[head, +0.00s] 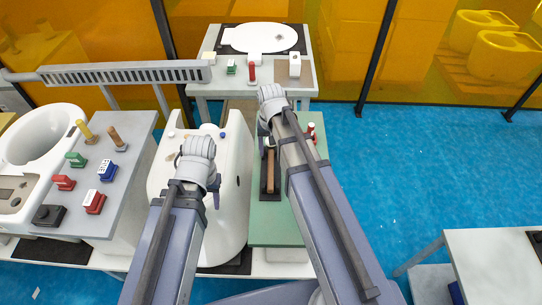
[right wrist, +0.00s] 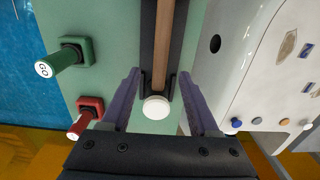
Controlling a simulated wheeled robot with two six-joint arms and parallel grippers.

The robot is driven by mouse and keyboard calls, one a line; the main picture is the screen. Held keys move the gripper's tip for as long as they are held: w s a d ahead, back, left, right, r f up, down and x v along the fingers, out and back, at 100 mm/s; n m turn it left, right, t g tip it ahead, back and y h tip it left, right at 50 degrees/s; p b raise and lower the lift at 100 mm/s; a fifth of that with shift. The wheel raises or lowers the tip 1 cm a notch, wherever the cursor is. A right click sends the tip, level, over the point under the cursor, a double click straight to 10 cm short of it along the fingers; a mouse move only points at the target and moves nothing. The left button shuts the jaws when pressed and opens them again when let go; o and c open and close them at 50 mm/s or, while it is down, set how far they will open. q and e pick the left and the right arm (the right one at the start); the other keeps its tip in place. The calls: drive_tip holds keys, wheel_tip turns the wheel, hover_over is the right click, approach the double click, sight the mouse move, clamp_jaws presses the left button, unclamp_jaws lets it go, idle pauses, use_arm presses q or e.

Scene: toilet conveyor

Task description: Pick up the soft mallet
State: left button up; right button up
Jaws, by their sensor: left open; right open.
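The soft mallet has a wooden handle (head: 271,168) and lies in a dark holder on the green-topped bench; part of it is hidden by my right arm in the head view. In the right wrist view its handle (right wrist: 162,45) runs up the picture and a round white end (right wrist: 156,107) faces the camera. My right gripper (right wrist: 160,84) is open, with one purple finger on each side of the mallet; I cannot tell whether they touch it. My left gripper (head: 216,193) is open above the white toilet body, largely hidden by its own wrist.
The green bench top (head: 275,222) holds a green button (right wrist: 68,57) marked GO and a red button (right wrist: 85,118) beside the mallet. The white toilet body (head: 228,215) stands close to the left. A grey table (head: 125,190) with stamps is farther left. Blue floor lies right.

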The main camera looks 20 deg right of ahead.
sight(271, 158)
drive_tip(key=shift+f, duration=0.1)
wheel_tip(271, 158, down, 5)
drive_tip(key=b, duration=0.5)
drive_tip(key=shift+f, duration=0.1)
clamp_jaws()
idle(0.3)
idle(0.3)
